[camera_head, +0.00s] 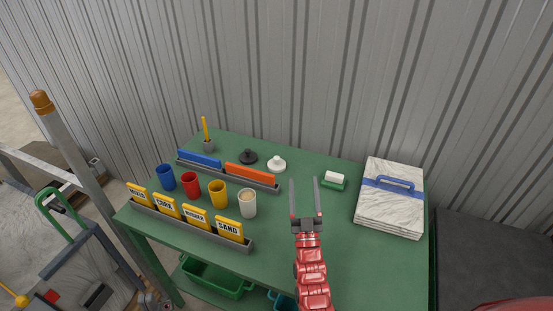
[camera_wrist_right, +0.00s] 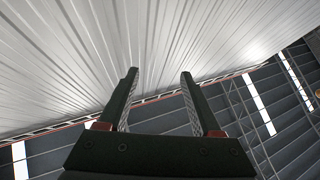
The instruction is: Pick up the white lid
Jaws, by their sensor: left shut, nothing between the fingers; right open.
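The white lid (camera_head: 277,165), a small round disc with a knob, lies on the green table (camera_head: 330,245) behind the cups and beside a black lid (camera_head: 248,157). My right gripper (camera_head: 304,180) is open and empty. In the head view its fingers point toward the back wall, to the right of the white lid and apart from it. In the right wrist view the open gripper (camera_wrist_right: 158,75) has only wall and roof before it; the lid does not show there. My left gripper is not in view.
Blue, red, yellow and pale cups (camera_head: 248,203) stand left of my right gripper, behind a rack of yellow signs (camera_head: 197,216). An orange block (camera_head: 252,175) sits in a tray in front of the lid. A green-and-white brush (camera_head: 334,180) and marble slabs (camera_head: 390,207) lie to the right.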

